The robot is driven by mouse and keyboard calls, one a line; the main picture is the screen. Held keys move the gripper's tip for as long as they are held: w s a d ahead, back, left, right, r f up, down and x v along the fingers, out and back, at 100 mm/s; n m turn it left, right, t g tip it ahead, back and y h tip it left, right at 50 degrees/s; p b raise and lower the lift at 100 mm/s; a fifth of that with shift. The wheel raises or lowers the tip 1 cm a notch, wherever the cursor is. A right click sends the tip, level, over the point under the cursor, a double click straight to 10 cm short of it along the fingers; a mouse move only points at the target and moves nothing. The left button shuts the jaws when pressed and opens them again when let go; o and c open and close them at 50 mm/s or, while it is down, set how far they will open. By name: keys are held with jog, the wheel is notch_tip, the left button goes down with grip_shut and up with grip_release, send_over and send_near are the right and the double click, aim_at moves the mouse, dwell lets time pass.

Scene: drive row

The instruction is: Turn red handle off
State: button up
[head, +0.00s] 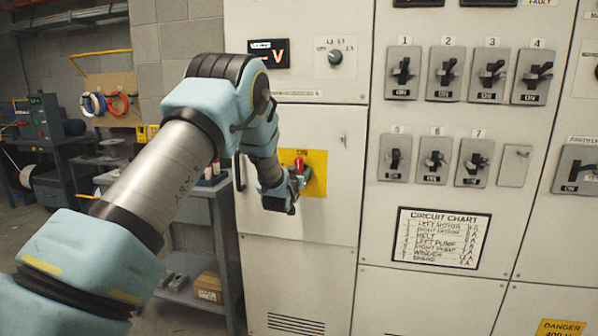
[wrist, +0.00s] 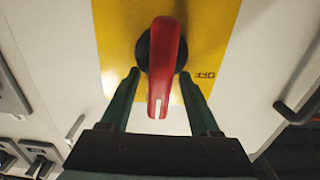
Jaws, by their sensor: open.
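The red handle (wrist: 163,65) is a rotary knob with a white pointer line, on a dark round base over a yellow plate (wrist: 212,35). In the wrist view an OFF marking shows on the plate, to the handle's right. In the head view the red handle (head: 299,163) is partly hidden by my gripper (head: 300,181), and the yellow plate shows around it on the cabinet door. In the wrist view my gripper (wrist: 162,98) is open, one finger on each side of the handle. Gaps show between the fingers and the handle.
A grey cabinet door (head: 290,222) carries the plate. A panel of several numbered black switches (head: 446,73) stands to the right, above a circuit chart (head: 440,240). A workbench (head: 200,205) and shelf are at the left. A dark door handle (wrist: 297,105) shows in the wrist view.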

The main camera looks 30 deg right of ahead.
jog(key=shift+c, duration=0.4)
grip_shut()
dwell(0.9)
